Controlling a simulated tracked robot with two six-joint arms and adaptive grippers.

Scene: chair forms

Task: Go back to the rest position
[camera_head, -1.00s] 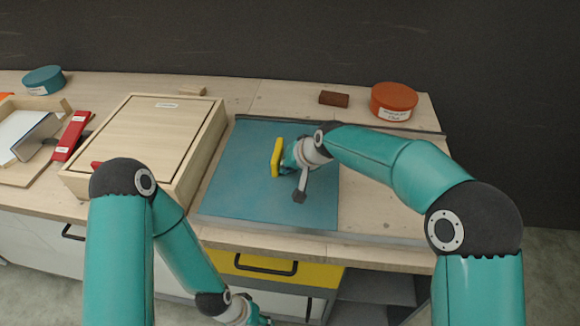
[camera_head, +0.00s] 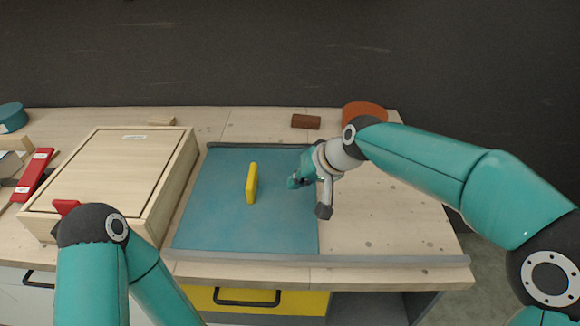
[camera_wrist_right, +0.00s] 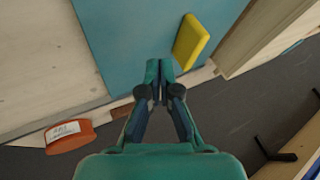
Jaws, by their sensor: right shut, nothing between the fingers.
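My right gripper (camera_head: 294,182) is over the right part of the blue mat (camera_head: 210,215). In the right wrist view its fingers (camera_wrist_right: 160,75) are shut together with nothing between them. A yellow block (camera_head: 252,183) stands on the mat to the left of the right gripper, apart from it. The block also shows in the right wrist view (camera_wrist_right: 191,42), beyond and to the right of the fingertips. My left arm comes in at the lower left of the head view, and its gripper is out of the frame.
A wooden box (camera_head: 105,175) with a lid stands left of the mat. A red tool (camera_head: 35,175) lies farther left. An orange round tin (camera_head: 364,113), partly hidden by my right arm, and a brown block (camera_head: 306,121) stand at the back. The bench's right side is clear.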

